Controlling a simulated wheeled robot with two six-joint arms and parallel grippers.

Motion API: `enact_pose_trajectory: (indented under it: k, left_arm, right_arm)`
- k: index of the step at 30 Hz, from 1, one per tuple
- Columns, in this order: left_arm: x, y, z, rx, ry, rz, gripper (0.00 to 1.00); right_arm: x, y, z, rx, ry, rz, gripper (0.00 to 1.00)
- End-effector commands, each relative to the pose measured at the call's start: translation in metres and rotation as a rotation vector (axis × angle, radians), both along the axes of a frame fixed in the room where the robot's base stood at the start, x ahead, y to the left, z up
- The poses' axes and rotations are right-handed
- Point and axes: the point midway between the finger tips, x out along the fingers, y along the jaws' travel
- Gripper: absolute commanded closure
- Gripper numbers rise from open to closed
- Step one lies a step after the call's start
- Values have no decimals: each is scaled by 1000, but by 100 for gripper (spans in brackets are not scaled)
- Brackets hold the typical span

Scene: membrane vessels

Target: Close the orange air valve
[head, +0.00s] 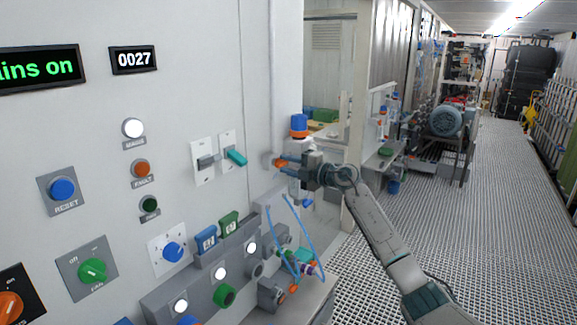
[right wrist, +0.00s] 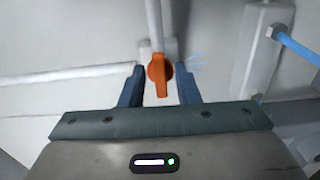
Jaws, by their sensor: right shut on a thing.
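The orange air valve (head: 281,162) is on the side of the white cabinet, near the cabinet's far corner. In the right wrist view its orange handle (right wrist: 159,74) sits between my two blue fingers, its narrow end pointing down toward the gripper body. White pipes meet behind it, one from above and one from the left. My right gripper (head: 285,164) reaches the valve from the right and is shut on the handle. The fingertips are small in the head view. My left gripper is in neither view.
A blue-and-orange capped filter (head: 299,126) stands just above and behind my right gripper. Teal and grey levers (head: 236,157) stick out of the panel to the left. Blue tubes (head: 279,238) loop over fittings below. The grated floor (head: 480,220) at right is open.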

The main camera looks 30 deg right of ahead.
Motion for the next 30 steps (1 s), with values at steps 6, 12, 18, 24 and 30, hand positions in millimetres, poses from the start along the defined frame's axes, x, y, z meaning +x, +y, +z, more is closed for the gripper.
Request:
enact_pose_trajectory:
  k: [6, 12, 18, 24, 30]
  left_arm:
    - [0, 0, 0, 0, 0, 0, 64]
    - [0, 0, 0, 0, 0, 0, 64]
    - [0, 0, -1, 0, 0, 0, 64]
    - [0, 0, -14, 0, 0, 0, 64]
    - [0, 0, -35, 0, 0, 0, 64]
  right_arm:
    - [0, 0, -1, 1, 3, 1, 94]
    - [0, 0, -1, 0, 2, 1, 66]
    - [-1, 0, -1, 0, 1, 0, 66]
    - [-18, -9, -5, -6, 1, -2, 66]
    - [-51, -22, -7, -7, 2, -2, 66]
